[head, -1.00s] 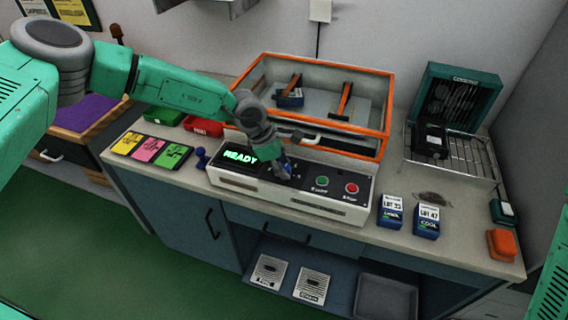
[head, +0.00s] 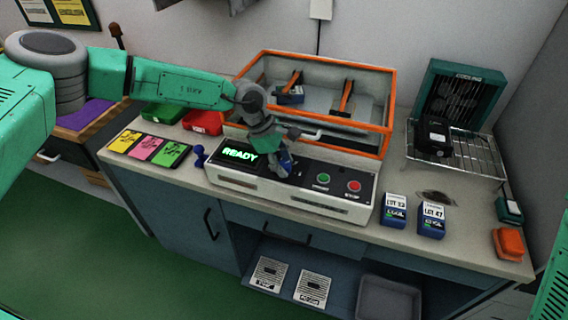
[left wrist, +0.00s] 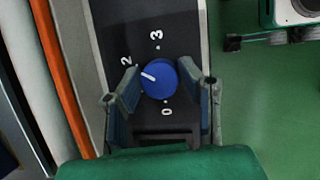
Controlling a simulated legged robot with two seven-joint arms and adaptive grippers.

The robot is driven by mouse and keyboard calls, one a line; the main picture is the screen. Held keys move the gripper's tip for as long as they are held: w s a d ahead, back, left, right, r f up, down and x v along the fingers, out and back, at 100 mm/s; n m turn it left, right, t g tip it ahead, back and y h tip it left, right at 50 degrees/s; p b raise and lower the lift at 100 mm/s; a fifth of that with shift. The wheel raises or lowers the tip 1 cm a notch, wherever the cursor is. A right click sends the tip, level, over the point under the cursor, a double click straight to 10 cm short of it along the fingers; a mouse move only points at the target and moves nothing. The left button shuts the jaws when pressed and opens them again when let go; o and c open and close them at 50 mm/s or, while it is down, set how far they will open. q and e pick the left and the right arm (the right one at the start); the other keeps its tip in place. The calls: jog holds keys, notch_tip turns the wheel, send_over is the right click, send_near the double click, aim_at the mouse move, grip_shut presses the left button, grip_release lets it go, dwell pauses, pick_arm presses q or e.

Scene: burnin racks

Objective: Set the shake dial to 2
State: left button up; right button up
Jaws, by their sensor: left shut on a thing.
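The blue shake dial (left wrist: 160,80) sits on the black panel of the white shaker, with marks 2, 3 and 0 showing around it. Its white pointer line points at the 2 mark, as far as the left wrist view shows. My left gripper (left wrist: 163,92) is shut on the dial, one finger on each side of it. The mark 1 is hidden, probably behind a finger. In the head view my left gripper (head: 285,168) reaches down onto the shaker panel (head: 305,182) and mostly covers the dial. The display (head: 240,153) reads READY. My right gripper is not in view.
A green button (head: 323,178) and a red button (head: 353,186) are right of the dial. The shaker's orange-rimmed lid (head: 385,110) stands open behind. Two blue lot boxes (head: 432,220) and a wire rack (head: 470,155) are to the right. Colored cards (head: 146,148) lie left.

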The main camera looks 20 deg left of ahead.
aim_at(241, 164)
pick_arm(q)
jog(key=o, duration=1.1)
jog(key=shift+a+f, duration=0.1)
jog(key=shift+o, duration=0.2)
jog(key=shift+w+a+r, duration=0.1)
jog(key=shift+a+r, duration=0.1)
jog(key=shift+r, duration=0.1)
jog(key=a, duration=0.4)
jog(key=s+a, duration=0.1)
jog(key=a, duration=0.3)
jog(key=s+a, duration=0.1)
jog(key=a, duration=0.3)
jog(key=shift+s+r, duration=0.15)
jog(key=shift+r, duration=0.05)
jog(key=shift+d, duration=0.1)
